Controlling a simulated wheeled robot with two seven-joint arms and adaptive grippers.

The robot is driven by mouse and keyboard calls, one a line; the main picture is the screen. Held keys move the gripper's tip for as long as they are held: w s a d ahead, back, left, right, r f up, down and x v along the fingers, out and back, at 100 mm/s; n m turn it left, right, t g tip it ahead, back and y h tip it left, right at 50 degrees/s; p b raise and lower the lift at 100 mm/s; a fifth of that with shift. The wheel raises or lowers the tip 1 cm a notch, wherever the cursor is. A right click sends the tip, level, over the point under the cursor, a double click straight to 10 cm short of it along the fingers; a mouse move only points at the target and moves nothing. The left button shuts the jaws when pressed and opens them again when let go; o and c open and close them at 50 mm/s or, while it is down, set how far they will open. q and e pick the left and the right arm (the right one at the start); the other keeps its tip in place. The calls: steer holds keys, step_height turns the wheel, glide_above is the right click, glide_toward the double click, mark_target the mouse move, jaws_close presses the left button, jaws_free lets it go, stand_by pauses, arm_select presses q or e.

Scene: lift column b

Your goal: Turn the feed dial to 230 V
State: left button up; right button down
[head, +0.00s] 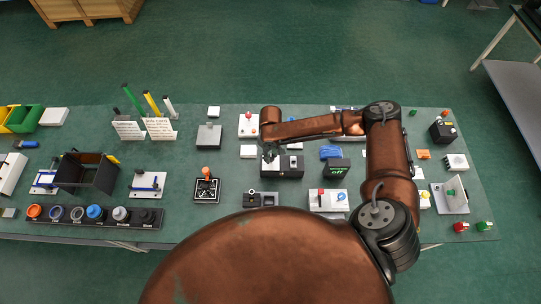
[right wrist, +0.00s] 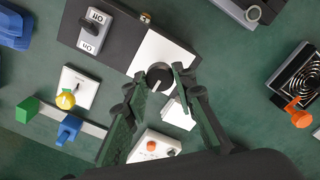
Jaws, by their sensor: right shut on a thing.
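The feed dial (right wrist: 160,75) is a round black knob with a small pale mark, on a white panel of a dark box (right wrist: 112,52). Its pointer setting and any voltage figures are too small to read. In the head view the dark box (head: 290,174) stands mid-bench. My right gripper (right wrist: 159,74) has its green-faced fingers on either side of the dial and is shut on it. In the head view this gripper (head: 270,155) comes down over the left part of the box. My left gripper is not in view.
A rocker switch block (right wrist: 92,30) marked ON and OFF sits on the same box. A white box with an orange button (right wrist: 151,146) is close to the fingers.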

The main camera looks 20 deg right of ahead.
steer(key=shift+r+n+p, duration=0.1)
steer(key=shift+n+p, duration=0.3)
steer(key=shift+p, duration=0.1)
steer(key=shift+a+n+p, duration=0.1)
steer(key=shift+n+p, duration=1)
steer(key=n+p, duration=0.3)
steer(key=n, duration=0.1)
steer(key=n+p, duration=0.1)
steer(key=n, duration=0.2)
steer(key=n+p, duration=0.1)
steer(key=n, duration=0.2)
steer(key=n+p, duration=0.1)
steer(key=n, duration=0.3)
steer(key=shift+n, duration=0.4)
steer(key=shift+s+a, duration=0.1)
steer(key=c, duration=1.6)
jaws_free()
